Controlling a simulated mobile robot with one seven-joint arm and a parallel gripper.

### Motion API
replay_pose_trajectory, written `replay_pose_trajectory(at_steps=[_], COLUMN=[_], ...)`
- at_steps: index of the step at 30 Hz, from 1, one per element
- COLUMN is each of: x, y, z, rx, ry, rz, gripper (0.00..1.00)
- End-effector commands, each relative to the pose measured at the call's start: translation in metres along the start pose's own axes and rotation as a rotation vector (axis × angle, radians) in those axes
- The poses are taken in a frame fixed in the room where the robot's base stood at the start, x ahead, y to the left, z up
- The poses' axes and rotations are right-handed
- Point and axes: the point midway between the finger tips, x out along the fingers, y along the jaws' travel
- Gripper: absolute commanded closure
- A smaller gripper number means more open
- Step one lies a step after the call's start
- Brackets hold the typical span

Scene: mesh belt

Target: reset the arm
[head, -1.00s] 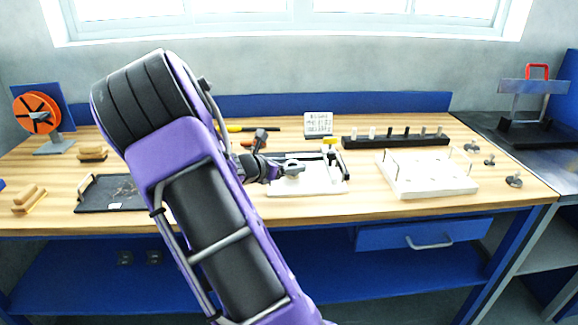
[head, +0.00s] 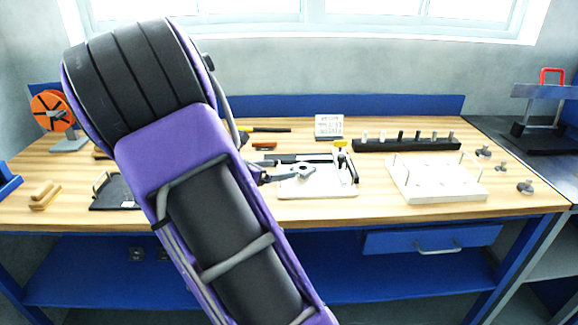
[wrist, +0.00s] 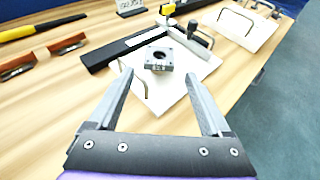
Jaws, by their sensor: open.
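My gripper (wrist: 160,98) is open in the wrist view, its two grey fingers apart with nothing between them. Beyond the fingertips lies a white board (wrist: 182,82) with a small grey block with a round hole (wrist: 158,60) and a black bar. In the head view my purple and black arm covers the left middle of the picture. The white board (head: 318,189) shows just right of the arm, on the wooden bench (head: 375,206).
A black strip with several pegs (head: 405,145) stands at the back. A white plate with wire handles (head: 438,186) lies at the right, near several metal knobs (head: 525,187). A black tray (head: 112,193) lies at the left, partly hidden by my arm. Bench space in front is clear.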

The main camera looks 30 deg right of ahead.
Motion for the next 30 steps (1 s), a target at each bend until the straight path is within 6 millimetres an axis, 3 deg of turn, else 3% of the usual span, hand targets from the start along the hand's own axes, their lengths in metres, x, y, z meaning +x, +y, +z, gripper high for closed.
replay_pose_trajectory(at_steps=[6, 23, 26, 30], x=[-0.019, -0.022, -0.032, -0.070], y=[0.000, 0.001, 0.007, 0.025], z=[0.000, 0.000, 0.002, 0.004], rx=[0.001, 0.007, 0.060, 0.254], ry=[0.001, 0.002, 0.019, 0.105], rz=[0.001, 0.000, -0.004, -0.027], gripper=[0.18, 0.18, 0.18, 0.18])
